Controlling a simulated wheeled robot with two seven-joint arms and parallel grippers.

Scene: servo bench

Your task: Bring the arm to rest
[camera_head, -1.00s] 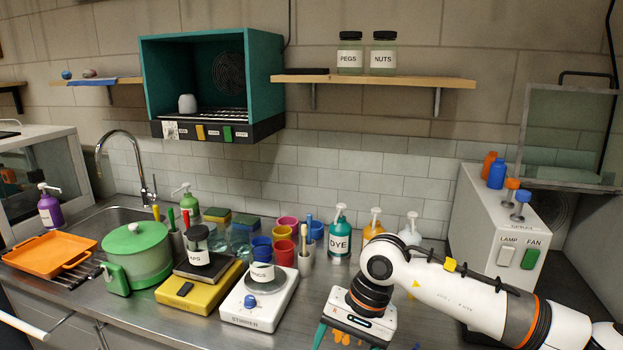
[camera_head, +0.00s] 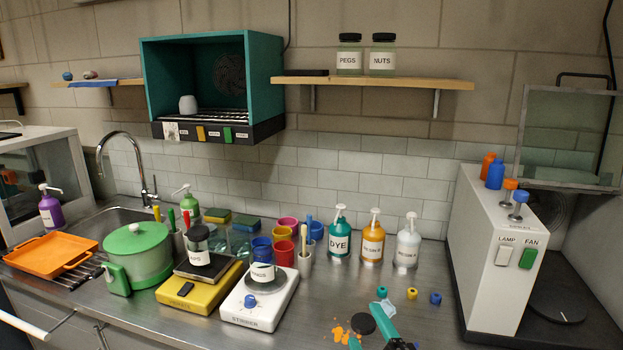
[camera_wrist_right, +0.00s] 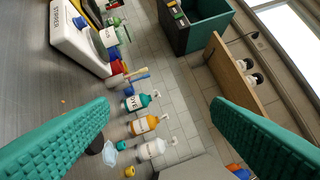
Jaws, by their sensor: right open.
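My right gripper (camera_head: 370,327) shows only by its teal fingers at the bottom edge of the head view, low over the front of the bench. In the right wrist view its two ribbed teal fingers (camera_wrist_right: 160,105) stand wide apart with nothing between them. The rest of my right arm is out of the head view. My left gripper is not in view.
The metal bench (camera_head: 310,312) bears a stirrer (camera_head: 236,313), a green pot (camera_head: 135,262) and pump bottles (camera_head: 373,242). Small teal, yellow and blue pieces (camera_head: 411,293), a black disc (camera_head: 361,320) and orange bits (camera_head: 340,333) lie near my right gripper. A white lamp-and-fan box (camera_head: 485,275) stands at right.

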